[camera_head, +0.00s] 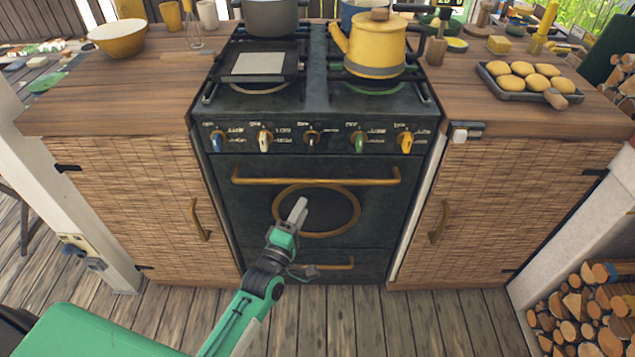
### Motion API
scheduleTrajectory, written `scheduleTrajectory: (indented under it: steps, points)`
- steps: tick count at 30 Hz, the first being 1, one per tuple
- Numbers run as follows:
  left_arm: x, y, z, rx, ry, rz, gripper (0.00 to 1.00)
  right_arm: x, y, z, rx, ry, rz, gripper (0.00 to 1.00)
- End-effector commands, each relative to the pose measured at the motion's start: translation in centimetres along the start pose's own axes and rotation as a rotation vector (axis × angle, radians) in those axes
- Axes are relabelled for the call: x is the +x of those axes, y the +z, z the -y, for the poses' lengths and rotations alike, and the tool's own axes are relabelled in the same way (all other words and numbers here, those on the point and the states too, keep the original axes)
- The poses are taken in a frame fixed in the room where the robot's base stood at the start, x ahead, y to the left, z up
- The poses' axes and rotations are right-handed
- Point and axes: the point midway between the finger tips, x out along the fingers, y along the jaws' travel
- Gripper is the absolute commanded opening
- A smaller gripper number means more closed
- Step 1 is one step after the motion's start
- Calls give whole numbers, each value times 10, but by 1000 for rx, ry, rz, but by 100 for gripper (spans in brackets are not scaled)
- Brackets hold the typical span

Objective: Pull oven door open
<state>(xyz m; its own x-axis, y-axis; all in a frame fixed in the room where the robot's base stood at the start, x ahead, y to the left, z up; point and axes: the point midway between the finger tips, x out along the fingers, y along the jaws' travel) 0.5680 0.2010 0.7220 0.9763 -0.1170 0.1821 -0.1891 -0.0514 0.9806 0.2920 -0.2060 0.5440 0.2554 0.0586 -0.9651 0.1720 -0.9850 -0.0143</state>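The dark oven door (245,205) is closed, in the middle of the stove front. It has a straight brass handle (315,180) along its top and an oval window (335,208) with a brass rim. My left gripper (298,209) appears in front of the window, below the handle, with its pale fingers pointing up. It looks apart from the handle. The fingers overlap in this view, so I cannot tell whether they are open or shut. Part of the window is hidden behind them. My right gripper is out of view.
A row of knobs (311,138) sits above the door. A yellow kettle (376,48) and a grey pot (270,17) stand on the stove. Woven cabinets flank it, with brass handles (200,220). Firewood (585,312) is at lower right. The plank floor (400,325) before the stove is clear.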

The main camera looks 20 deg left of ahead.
Motion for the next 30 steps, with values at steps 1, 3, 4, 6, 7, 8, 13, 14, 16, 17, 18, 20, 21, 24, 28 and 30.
scheduleTrajectory:
  steps: [1, 3, 4, 6, 7, 8, 13, 14, 16, 17, 18, 20, 21, 24, 28, 30]
  points:
    - [10, 0, -1, 1, 2, -1, 38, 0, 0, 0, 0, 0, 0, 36]
    - [23, 0, -1, 2, 2, 0, 38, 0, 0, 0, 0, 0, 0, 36]
    - [28, 0, 0, 2, 1, 0, 38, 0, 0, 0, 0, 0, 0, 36]
    - [41, 0, 0, 1, 1, 0, 38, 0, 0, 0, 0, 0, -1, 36]
    - [46, 0, 0, 1, 2, -1, 38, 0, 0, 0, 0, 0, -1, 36]
    - [52, 0, 0, 1, 1, -1, 38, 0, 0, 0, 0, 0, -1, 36]
    - [78, 0, 0, 1, -1, 0, 38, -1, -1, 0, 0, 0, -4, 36]
    - [81, 0, 0, 1, 0, 0, 38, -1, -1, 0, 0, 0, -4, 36]
    - [88, 0, 1, 2, -2, 0, 38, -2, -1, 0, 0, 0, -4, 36]
    - [91, 0, 1, 2, -1, 0, 38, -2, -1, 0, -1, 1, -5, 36]
    - [94, 0, 1, 3, -1, 0, 38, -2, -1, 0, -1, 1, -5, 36]
    - [97, 0, 1, 3, -1, 0, 38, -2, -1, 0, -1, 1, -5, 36]
    - [98, 0, 1, 3, -2, 0, 38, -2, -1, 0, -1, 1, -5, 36]
    - [100, 0, 1, 3, -2, 0, 38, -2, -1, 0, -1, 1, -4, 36]
    - [100, 0, 1, 3, -2, 0, 38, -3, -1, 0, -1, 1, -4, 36]
    - [100, 0, 1, 3, -2, 0, 38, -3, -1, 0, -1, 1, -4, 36]
